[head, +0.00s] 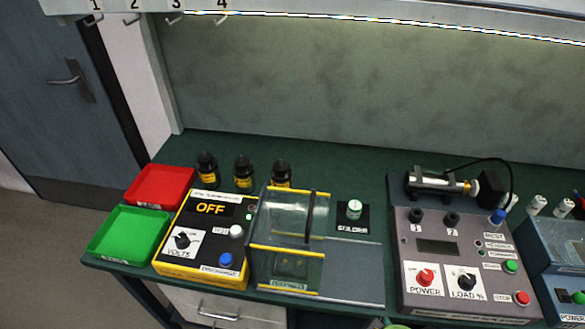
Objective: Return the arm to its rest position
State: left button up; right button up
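Neither of my grippers and no part of my arms can be made out in the head view. The dark green bench top (350,160) carries the pump equipment. A grey box (440,245) labelled POWER and LOAD stands right of centre, with a dark horizontal device (440,185) holding a pale tube behind its panel. A clear guard box with yellow edges (285,240) stands in the middle.
A yellow and black VOLTS box (205,238) reads OFF. Red (160,187) and green (130,233) trays sit at the left. Several dark bottles (243,173) stand behind. A small clear-topped jar (354,210) sits on a black pad. A blue-grey box (560,265) is at the right edge.

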notch_tip(320, 180, down, 24)
jog(key=s+g+b, duration=0.1)
jog(key=s+b, duration=0.1)
jog(key=b, duration=0.1)
jog(key=s+d+f+g+b, duration=0.1)
jog(key=s+d+f+b, duration=0.1)
jog(key=s+f, duration=1.3)
notch_tip(320, 180, down, 2)
jog(key=shift+s+d+f+b, duration=0.1)
jog(key=shift+s+d+b, duration=0.05)
jog(key=shift+d+b, duration=0.35)
jog(key=shift+a, duration=0.1)
